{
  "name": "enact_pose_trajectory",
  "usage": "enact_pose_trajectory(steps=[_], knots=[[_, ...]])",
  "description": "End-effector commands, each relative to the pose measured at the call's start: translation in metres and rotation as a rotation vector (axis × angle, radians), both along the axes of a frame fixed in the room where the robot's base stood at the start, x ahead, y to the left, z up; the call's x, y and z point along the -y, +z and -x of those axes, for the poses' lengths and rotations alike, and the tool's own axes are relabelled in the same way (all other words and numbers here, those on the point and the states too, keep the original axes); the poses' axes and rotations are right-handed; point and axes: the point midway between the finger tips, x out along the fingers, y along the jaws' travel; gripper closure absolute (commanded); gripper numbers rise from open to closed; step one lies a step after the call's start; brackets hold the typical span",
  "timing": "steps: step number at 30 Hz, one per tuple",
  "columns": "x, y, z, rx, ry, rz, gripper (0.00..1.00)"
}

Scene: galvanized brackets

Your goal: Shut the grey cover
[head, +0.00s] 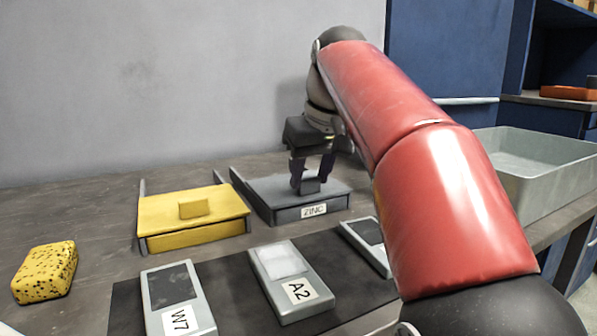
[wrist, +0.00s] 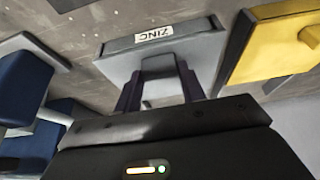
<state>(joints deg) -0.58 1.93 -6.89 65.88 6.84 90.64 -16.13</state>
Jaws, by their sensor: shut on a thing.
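The grey cover (head: 275,190) lies flat on a low grey box with a ZINC label (head: 314,210) on its front, at the middle of the bench. A small grey block-shaped handle (head: 311,185) stands on the cover. My gripper (head: 312,182) points down over the cover and is shut on this handle, one finger on each side. In the wrist view the cover (wrist: 203,47) and the handle (wrist: 160,68) show between my fingers. My arm hides part of the right side of the bench.
A yellow cover (head: 160,212) with a yellow handle is left of the grey one. In front lie trays labelled W7 (head: 179,318) and A2 (head: 296,291) on a dark mat. A speckled yellow sponge (head: 45,272) is far left; a grey bin (head: 510,190) is right.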

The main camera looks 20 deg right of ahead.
Motion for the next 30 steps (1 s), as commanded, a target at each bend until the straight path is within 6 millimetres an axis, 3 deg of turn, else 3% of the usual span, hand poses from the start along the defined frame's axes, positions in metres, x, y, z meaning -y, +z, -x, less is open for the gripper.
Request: enact_pose_trajectory(steps=[10,11,15,24,30], knots=[[0.001,0.001,0.005,-0.004,0.000,0.001,1.00],[0.001,0.000,0.005,-0.005,0.000,0.001,0.58],[0.001,0.001,0.005,-0.003,0.000,0.001,0.39],[0.001,0.002,0.004,-0.001,0.000,0.000,0.38],[0.003,0.027,0.013,0.002,-0.001,0.000,0.38]])
